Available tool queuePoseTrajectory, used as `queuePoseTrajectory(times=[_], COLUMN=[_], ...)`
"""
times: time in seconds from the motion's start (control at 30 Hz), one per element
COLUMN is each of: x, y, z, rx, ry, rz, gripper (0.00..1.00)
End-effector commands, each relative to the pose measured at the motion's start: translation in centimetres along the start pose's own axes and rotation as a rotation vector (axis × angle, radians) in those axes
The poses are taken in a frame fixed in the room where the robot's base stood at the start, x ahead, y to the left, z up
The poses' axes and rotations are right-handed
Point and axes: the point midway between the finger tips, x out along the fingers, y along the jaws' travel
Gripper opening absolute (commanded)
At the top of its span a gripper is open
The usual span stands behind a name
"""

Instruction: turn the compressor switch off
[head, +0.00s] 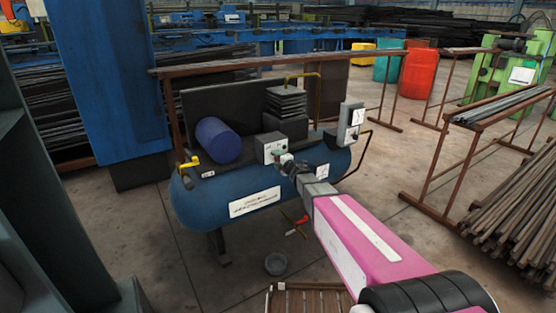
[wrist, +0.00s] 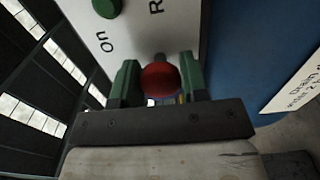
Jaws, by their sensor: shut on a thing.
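The blue compressor (head: 190,205) stands in the middle of the head view, with a light grey switch box (head: 266,146) on its top. In the wrist view the switch box (wrist: 180,20) shows a green button (wrist: 107,7) and the word "On". A red round knob (wrist: 160,80) sits between the two green fingers of my gripper (wrist: 158,76), which is shut on it. In the head view my gripper (head: 283,160) is at the front of the switch box and hides part of it. The knob cannot be made out there.
A grey box (head: 351,125) stands at the right of the tank, and a yellow-handled fitting (head: 187,163) is at its left. A red-handled valve (head: 298,232) and a grey bowl (head: 276,264) are low in front. Brown racks (head: 430,190) stand at the right.

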Motion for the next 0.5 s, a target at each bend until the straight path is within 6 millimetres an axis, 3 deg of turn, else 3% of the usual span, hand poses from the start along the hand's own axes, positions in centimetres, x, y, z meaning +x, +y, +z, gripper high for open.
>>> queuePoseTrajectory(times=[0.4,0.43,0.5], x=[-0.07,-0.07,-0.06], y=[-0.08,-0.08,-0.07], z=[-0.07,-0.07,-0.07], rx=[-0.010,-0.010,-0.009], ry=[0.001,0.001,0.001], rz=[-0.002,-0.002,-0.002], gripper=[0.17,0.47,0.65])
